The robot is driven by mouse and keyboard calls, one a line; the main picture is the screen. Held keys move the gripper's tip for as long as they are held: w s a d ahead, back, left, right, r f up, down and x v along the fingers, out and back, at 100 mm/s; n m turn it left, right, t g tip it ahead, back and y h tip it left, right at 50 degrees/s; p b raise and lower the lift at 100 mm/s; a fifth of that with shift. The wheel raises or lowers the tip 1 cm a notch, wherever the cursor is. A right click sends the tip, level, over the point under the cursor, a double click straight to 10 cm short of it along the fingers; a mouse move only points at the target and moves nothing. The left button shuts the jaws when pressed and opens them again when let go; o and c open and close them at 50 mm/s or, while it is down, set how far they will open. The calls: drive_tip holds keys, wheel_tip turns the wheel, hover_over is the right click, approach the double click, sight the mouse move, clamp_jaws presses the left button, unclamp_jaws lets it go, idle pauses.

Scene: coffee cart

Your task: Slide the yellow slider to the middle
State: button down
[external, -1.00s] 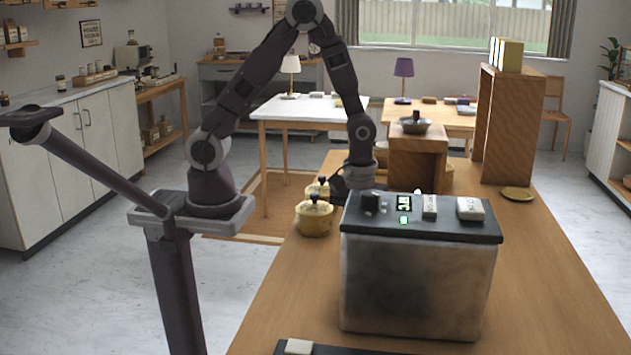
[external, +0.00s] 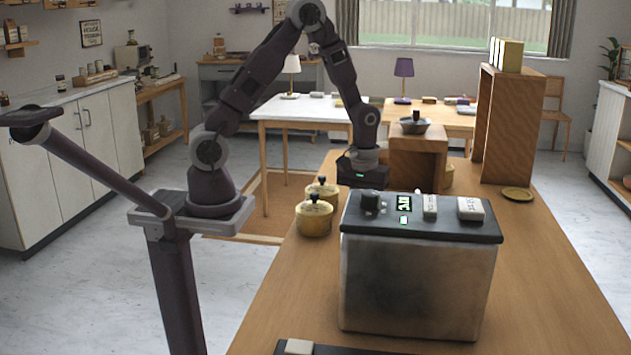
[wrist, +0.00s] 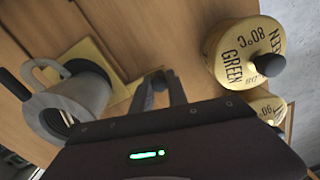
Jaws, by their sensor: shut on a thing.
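I cannot make out for certain which part is the yellow slider. Two yellow round canisters with black knobs stand left of the machine: a nearer one (external: 314,218) and a farther one (external: 322,190). In the wrist view, the canister marked GREEN 80°C (wrist: 233,50) is right of my gripper, apart from it. A flat yellow piece (wrist: 116,87) lies by a grey pitcher (wrist: 88,98) on the left.
A metal machine (external: 415,280) with a dark top, dial and switches stands in front of my gripper. A wooden box with a bowl (external: 415,127) and a tall wooden shelf (external: 508,125) stand behind.

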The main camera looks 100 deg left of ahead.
drive_tip(key=a, duration=0.7)
drive_tip(key=shift+a, duration=0.35)
drive_tip(key=c, duration=1.3)
unclamp_jaws()
wheel_tip(320, 180, up, 7)
